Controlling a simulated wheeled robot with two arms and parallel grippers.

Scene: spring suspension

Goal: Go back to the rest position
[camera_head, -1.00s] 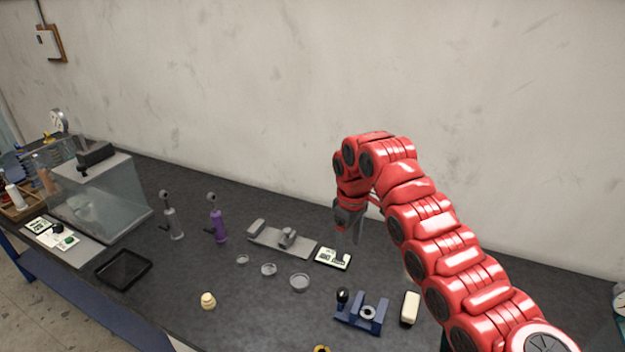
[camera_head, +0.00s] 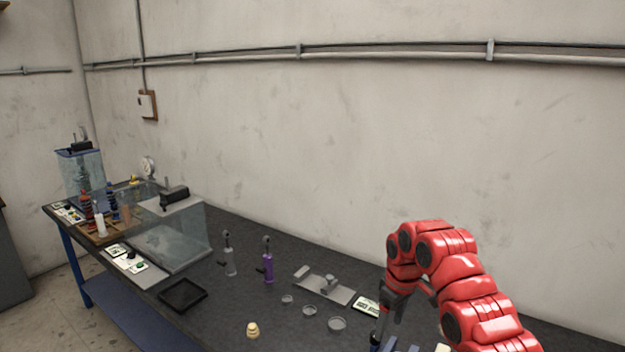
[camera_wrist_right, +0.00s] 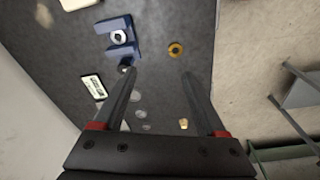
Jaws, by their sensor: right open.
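My right gripper (camera_wrist_right: 158,75) is open and empty in the right wrist view, its two dark fingers apart above the dark workbench. In the head view my red right arm comes in from the lower right, and the right gripper (camera_head: 383,322) points down over the bench. A blue fixture (camera_wrist_right: 122,38) with a pale ring lies beyond the left finger in the wrist view, with a dark knob close to the fingertip; whether they touch I cannot tell. My left gripper does not show.
The bench (camera_head: 220,318) holds a purple spring-like tool (camera_head: 267,262), a grey one (camera_head: 229,258), a grey metal plate (camera_head: 325,287), small round dishes (camera_head: 338,324), a cream knob (camera_head: 253,330) and a black tray (camera_head: 182,294). A clear box (camera_head: 178,236) stands at left.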

